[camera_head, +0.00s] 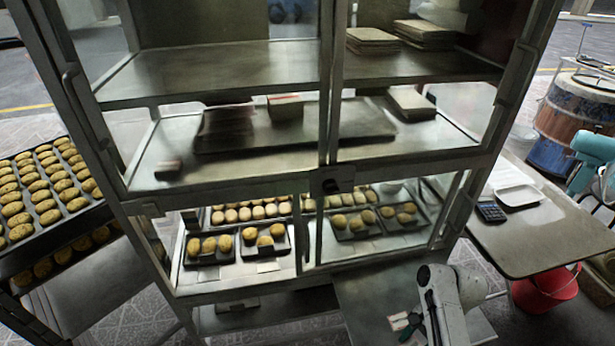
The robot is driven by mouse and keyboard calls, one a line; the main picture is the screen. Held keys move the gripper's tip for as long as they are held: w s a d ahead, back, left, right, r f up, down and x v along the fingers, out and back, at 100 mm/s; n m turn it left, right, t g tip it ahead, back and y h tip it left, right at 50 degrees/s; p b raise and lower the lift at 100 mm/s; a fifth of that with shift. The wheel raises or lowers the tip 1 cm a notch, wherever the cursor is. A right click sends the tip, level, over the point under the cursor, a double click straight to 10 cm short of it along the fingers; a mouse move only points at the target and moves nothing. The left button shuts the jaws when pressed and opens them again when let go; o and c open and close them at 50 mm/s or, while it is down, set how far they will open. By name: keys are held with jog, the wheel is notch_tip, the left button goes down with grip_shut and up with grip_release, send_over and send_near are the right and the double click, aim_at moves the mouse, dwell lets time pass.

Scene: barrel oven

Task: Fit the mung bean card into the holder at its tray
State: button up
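A glass-sided metal cabinet (331,180) fills the middle of the view. On its lower shelf, dark trays of pastries stand near the front, two at the left (210,257) and others at the right (357,234). Small dark holders (265,241) show at the front of the left trays. Pale cards or strips (268,267) lie in front of them; any print is too small to read. Small pale pieces (398,322) lie on the dark surface below, and I cannot tell which is the mung bean card. My gripper (432,318) seems to be at the bottom, beside these pieces; its fingers are unclear.
A rack of pastry trays (45,190) stands at the left. The cabinet's metal frame and central post bound the lower shelf. At the right are a table (540,235) with a calculator (491,212) and white tray (519,195), a red bucket (545,290) and a barrel oven (578,115).

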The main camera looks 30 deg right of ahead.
jog(key=w+a+r+n+g+h, duration=0.25)
jog(key=w+a+r+n, duration=0.3)
jog(key=w+n, duration=0.45)
jog(key=w+a+r+n+g+h, duration=0.1)
jog(key=a+n, duration=0.6)
jog(key=a, duration=0.8)
jog(key=shift+w+r+g+h, duration=0.35)
jog(key=shift+r+g+h, duration=0.1)
jog(key=shift+h, duration=0.1)
